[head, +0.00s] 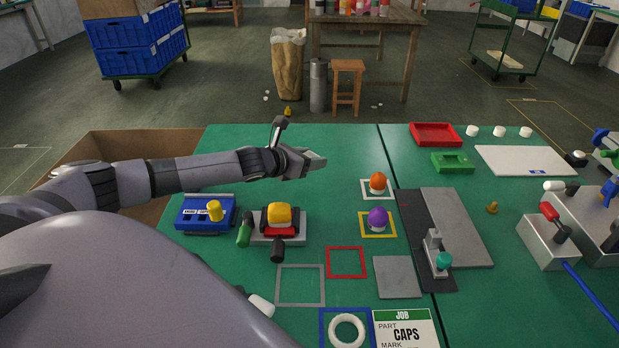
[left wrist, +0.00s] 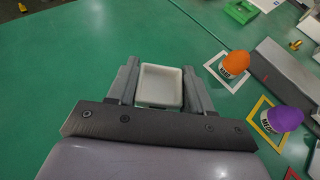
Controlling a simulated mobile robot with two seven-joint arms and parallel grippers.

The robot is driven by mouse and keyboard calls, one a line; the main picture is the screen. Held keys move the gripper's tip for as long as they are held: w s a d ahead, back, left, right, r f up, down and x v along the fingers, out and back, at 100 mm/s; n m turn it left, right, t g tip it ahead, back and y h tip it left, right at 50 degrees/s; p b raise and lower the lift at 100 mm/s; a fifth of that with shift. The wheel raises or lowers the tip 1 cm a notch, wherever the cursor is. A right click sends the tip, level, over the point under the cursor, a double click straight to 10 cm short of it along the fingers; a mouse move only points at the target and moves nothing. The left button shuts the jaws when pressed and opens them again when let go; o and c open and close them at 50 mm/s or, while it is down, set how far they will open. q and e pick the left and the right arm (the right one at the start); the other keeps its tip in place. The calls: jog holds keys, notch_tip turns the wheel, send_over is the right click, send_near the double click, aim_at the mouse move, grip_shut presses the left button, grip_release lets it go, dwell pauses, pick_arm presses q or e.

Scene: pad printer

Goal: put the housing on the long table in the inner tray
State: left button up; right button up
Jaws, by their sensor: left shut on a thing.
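The housing is a small cream-white, shallow box with an open top. In the left wrist view the housing (left wrist: 161,85) sits between the two fingers of my left gripper (left wrist: 160,88), which is shut on it. In the head view my left gripper (head: 305,160) holds the housing (head: 317,160) over the green long table (head: 340,210), left of the table's seam. A red tray (head: 437,146) and a smaller green tray (head: 455,170) stand at the back right, apart from the gripper. I cannot tell which one is called inner. My right gripper is not in view.
An orange-topped piece (head: 377,182) and a purple-topped piece (head: 377,218) stand right of the gripper in outlined squares. A blue box (head: 190,226) and a yellow-topped device (head: 279,216) stand nearer. A white board (head: 510,160) lies right. The green tabletop behind the gripper is clear.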

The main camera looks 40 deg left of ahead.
aim_at(310, 181)
pick_arm(q)
jog(key=shift+f+b, duration=0.4)
jog(key=shift+f, duration=1.95)
jog(key=shift+f, duration=0.15)
jog(key=o, duration=1)
